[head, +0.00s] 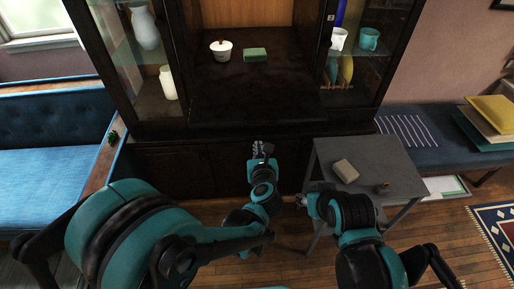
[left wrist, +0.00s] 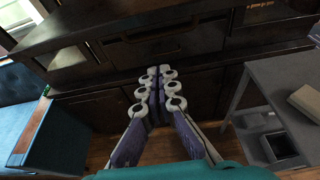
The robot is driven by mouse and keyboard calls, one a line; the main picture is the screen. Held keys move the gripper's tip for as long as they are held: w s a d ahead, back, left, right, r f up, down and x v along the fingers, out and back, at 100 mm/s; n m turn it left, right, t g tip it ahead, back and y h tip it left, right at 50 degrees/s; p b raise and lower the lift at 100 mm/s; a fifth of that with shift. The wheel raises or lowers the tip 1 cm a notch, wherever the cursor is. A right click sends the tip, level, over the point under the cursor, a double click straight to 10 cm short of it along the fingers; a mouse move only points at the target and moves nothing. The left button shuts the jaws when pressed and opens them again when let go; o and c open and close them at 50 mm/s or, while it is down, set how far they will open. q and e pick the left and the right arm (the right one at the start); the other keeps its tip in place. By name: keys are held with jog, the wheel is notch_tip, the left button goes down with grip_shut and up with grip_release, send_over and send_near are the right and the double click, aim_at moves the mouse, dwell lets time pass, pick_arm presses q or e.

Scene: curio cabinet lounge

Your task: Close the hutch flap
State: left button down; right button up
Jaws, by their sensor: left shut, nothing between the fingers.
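The hutch flap (head: 258,106) is a dark wooden panel. In the head view it lies lowered and roughly flat in front of the cabinet's open middle niche. My left gripper (head: 263,147) is in front of and below the flap's front edge, apart from it as far as I can tell. In the left wrist view the left gripper (left wrist: 157,88) is shut and empty, its fingers together, pointing at the dark cabinet front. My right gripper (head: 303,200) is low beside the grey side table; its fingers are too small to read.
A white lidded bowl (head: 221,50) and a green sponge (head: 255,54) sit inside the niche, behind the flap. Glass-fronted compartments flank it. A grey side table (head: 390,170) with a beige block (head: 346,171) stands right. A blue sofa (head: 50,150) is left.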

pick_arm(q)
jog(key=w+r+b, duration=0.1)
jog(key=w+r, duration=0.1)
jog(key=w, duration=0.4)
jog(key=shift+b, duration=0.3)
pick_arm(e)
notch_tip(320, 180, down, 2)
jog(key=shift+f, duration=0.1)
pick_arm(q)
jog(key=shift+w, duration=0.1)
